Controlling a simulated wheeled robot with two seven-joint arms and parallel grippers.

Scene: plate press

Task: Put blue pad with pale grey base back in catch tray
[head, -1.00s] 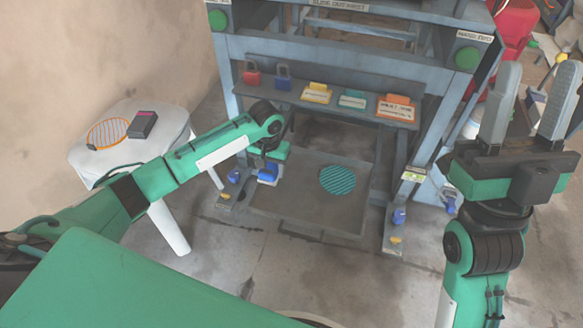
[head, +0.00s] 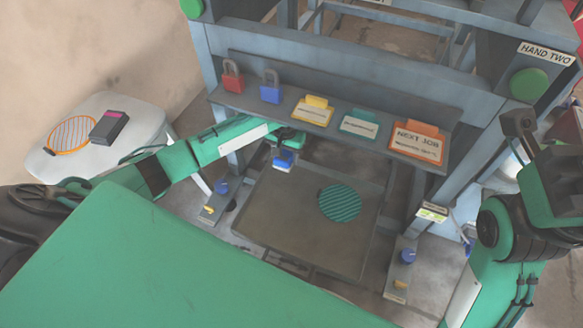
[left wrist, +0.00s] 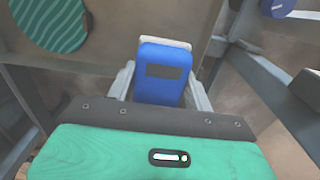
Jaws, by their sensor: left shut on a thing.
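The blue pad (head: 283,160) with a pale grey base is held by my left gripper (head: 287,150), over the back left part of the catch tray. In the left wrist view, the pad (left wrist: 163,75) stands between the two grey fingers (left wrist: 160,88), with its pale grey base at the far end. The catch tray (head: 285,215) is a flat grey tray low inside the press frame. I cannot tell whether the pad touches it. My right gripper (head: 555,185) shows only in part at the right edge, with its fingers hidden or out of view.
A teal striped disc (head: 340,203) lies in the tray's right half. Above the tray, a shelf (head: 335,125) holds a red padlock (head: 232,80), a blue padlock (head: 270,90) and several cards.

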